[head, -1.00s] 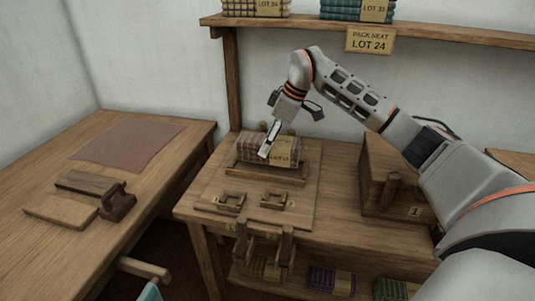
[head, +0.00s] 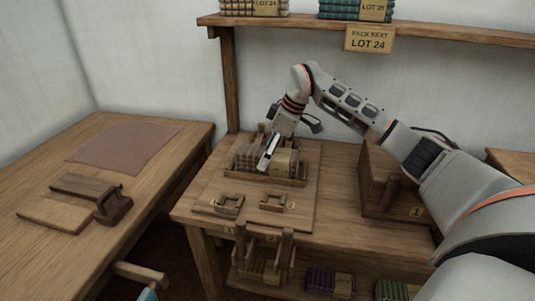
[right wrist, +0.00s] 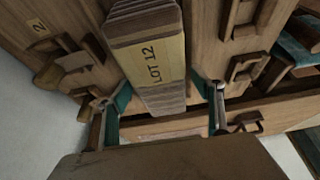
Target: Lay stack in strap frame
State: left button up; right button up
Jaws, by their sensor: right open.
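The stack (head: 249,158) of brown striped folded cloth, with a yellow label, sits low inside the wooden strap frame (head: 268,178) on the packing table. Its lower part is hidden behind the front rail. In the right wrist view the stack (right wrist: 150,72) shows a label that reads LOT 12. My right gripper (head: 267,163) reaches down over the stack from above. In the right wrist view its open, teal-padded fingers (right wrist: 164,97) stand on either side of the stack, with a visible gap at the right finger.
Two small wooden handled pieces (head: 228,204) lie in front of the frame. A wooden box (head: 383,181) stands to the right. A shelf (head: 400,33) with a LOT 24 sign runs above. The left table (head: 75,221) holds a mat and wooden blocks.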

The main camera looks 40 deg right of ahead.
jog(key=p+v, duration=0.1)
jog(key=v, duration=0.4)
jog(key=shift+w+r, duration=0.1)
jog(key=shift+r, duration=0.15)
jog(key=p+v, duration=0.1)
jog(key=v, duration=0.4)
jog(key=shift+d+r, duration=0.1)
jog(key=shift+r, duration=0.05)
pick_arm(q)
jog(key=shift+s+a+f+p, duration=0.25)
jog(key=shift+s+a+p, duration=0.1)
jog(key=shift+s+a, duration=0.2)
pick_arm(e)
jog(key=shift+s+d+r, duration=0.15)
jog(key=shift+s+r, duration=0.2)
jog(key=shift+r, duration=0.05)
pick_arm(q)
jog(key=shift+w+r, duration=0.2)
jog(key=shift+r, duration=0.1)
